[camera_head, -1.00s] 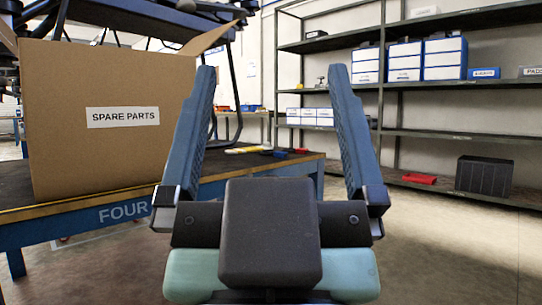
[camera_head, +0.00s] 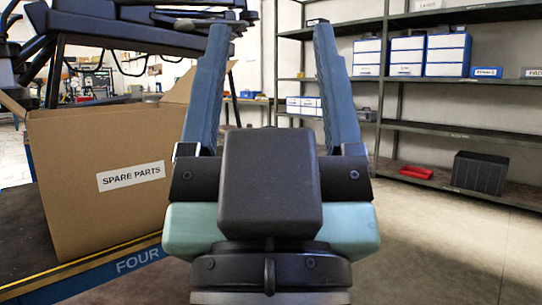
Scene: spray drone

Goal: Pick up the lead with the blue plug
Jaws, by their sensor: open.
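My gripper (camera_head: 270,30) is open and empty in the middle of the head view, its two blue fingers pointing up and away. I cannot make out a lead with a blue plug. The cardboard box marked SPARE PARTS (camera_head: 85,215) stands with its flaps open on the workbench (camera_head: 25,250) to the left of my gripper. The inside of the box is hidden. My gripper and the box hide part of the bench behind them.
A dark drone-like frame (camera_head: 130,32) stands behind the box, with thin dark loops under it. Metal shelves (camera_head: 440,134) at the right hold white-and-blue boxes (camera_head: 447,55), a red tray (camera_head: 416,172) and a black crate (camera_head: 479,173). The floor at the right is clear.

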